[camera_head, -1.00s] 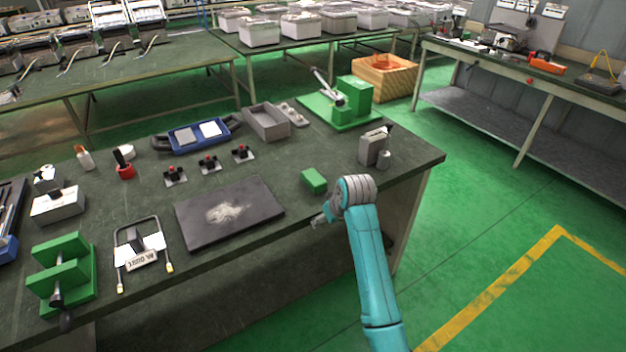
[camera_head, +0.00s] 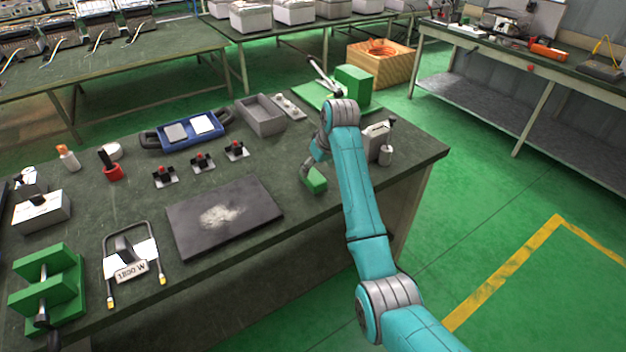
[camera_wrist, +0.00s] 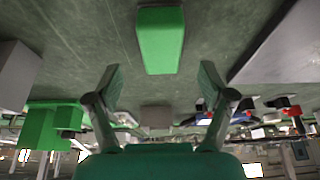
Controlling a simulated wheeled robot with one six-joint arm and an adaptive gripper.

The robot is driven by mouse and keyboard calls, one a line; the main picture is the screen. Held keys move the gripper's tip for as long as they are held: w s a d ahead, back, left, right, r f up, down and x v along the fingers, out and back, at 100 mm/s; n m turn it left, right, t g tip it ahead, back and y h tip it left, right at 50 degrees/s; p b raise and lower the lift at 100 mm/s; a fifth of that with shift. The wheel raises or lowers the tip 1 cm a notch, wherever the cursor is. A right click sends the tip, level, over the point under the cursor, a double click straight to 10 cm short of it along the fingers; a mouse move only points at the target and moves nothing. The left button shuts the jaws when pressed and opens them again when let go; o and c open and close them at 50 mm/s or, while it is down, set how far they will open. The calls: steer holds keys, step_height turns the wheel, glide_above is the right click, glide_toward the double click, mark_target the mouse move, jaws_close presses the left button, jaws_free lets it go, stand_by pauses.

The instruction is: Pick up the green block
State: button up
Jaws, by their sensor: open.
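The green block (camera_head: 316,184) is a small rectangular piece lying on the dark workbench (camera_head: 330,206) near its front edge. My gripper (camera_head: 308,170) is just above and beside the block in the head view, and partly hides it. In the wrist view the green block (camera_wrist: 160,40) lies beyond the open fingertips, centred between their lines. The two fingers of my gripper (camera_wrist: 160,75) are spread apart with nothing between them. I cannot tell the exact height of the fingertips over the bench.
A dark plate (camera_head: 225,214) lies left of the block. A grey device (camera_head: 376,144) stands to the right, and a green vise (camera_head: 352,86) behind. The bench around the block is bare.

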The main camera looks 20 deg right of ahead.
mark_target(314, 176)
steer(key=shift+x, duration=2.75)
steer(key=shift+a+f, duration=0.1)
steer(key=shift+f, duration=0.05)
steer(key=c, duration=1.3)
step_height(314, 176, up, 10)
steer(key=shift+r, duration=0.25)
